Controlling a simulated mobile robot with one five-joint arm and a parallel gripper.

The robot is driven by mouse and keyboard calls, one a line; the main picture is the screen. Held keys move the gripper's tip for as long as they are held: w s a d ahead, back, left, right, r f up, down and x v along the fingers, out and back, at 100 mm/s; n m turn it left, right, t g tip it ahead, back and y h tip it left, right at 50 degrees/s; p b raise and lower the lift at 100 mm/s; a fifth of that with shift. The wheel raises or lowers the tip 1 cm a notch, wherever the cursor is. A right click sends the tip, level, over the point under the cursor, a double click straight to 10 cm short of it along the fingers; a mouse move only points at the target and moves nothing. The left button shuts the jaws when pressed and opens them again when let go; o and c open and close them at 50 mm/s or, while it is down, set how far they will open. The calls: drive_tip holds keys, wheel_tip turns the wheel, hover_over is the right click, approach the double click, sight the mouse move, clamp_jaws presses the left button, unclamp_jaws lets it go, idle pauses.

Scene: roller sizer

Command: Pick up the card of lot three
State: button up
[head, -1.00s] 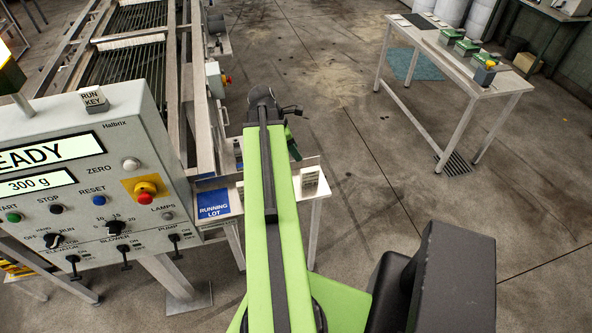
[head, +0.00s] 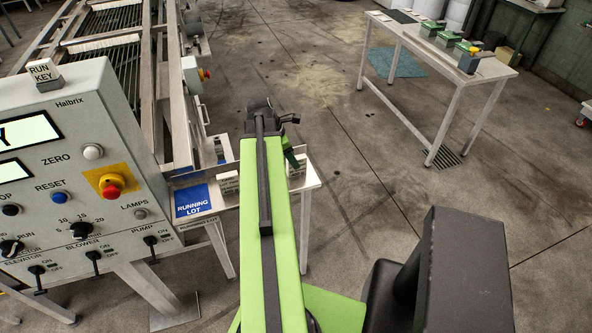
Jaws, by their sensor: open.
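Two small pale upright pieces with dark marks, perhaps lot cards, stand on the small side table (head: 312,178). One, the left piece (head: 228,187), is beside the blue RUNNING LOT patch (head: 193,200), partly behind my arm. The other, the right piece (head: 297,174), is just right of my arm. Their print is too small to read, so I cannot tell which is lot three. My gripper (head: 291,137) is at the far end of my green arm, above and beyond the side table. It is open, seen small and partly hidden by the arm, with nothing visible in it.
A control panel (head: 60,170) with switches and a RUN KEY block (head: 44,73) stands close at left. The roller machine (head: 110,60) runs behind it. A long table (head: 430,50) with green-topped devices stands at the back right. The floor between is clear.

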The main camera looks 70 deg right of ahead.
drive_tip(key=b+x, duration=0.4)
drive_tip(key=x, duration=0.1)
drive_tip(key=shift+f, duration=0.15)
drive_tip(key=shift+r, duration=0.2)
clamp_jaws()
